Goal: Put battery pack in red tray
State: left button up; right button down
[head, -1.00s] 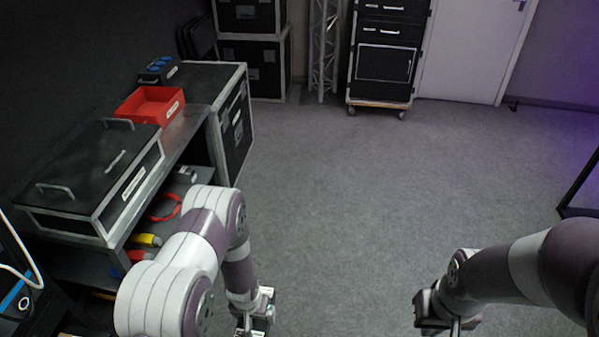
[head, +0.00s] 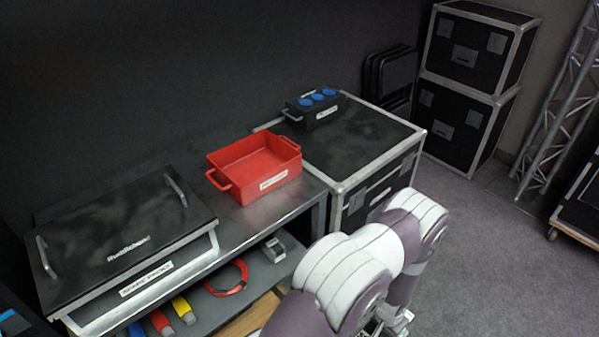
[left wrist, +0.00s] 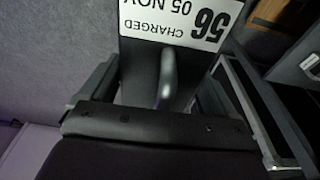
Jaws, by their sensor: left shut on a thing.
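The red tray (head: 254,166) sits on the grey bench top and looks empty. In the left wrist view the battery pack (left wrist: 138,72) is a dark block with a grey handle and a white label reading "CHARGED 05 NOV 56", upside down. My left gripper (left wrist: 150,88) is shut on the battery pack, over the floor. In the head view only a bit of that gripper (head: 396,322) shows at the bottom edge, right of the bench and below the tray; the pack is hidden there. My right gripper is out of view.
A black lidded case (head: 118,235) stands left of the tray. A black flight case (head: 375,150) adjoins the bench, with a blue-socket power box (head: 316,108) on top. The lower shelf holds a red cable coil (head: 228,278) and connectors.

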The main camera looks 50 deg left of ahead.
aim_at(248, 177)
jog(key=i+l+u, duration=0.1)
jog(key=i+u, duration=0.2)
jog(key=i, duration=0.25)
jog(key=i+l+u, duration=0.25)
jog(key=i, duration=0.25)
jog(key=i+l+u, duration=0.3)
jog(key=i, duration=0.2)
jog(key=u, duration=1.1)
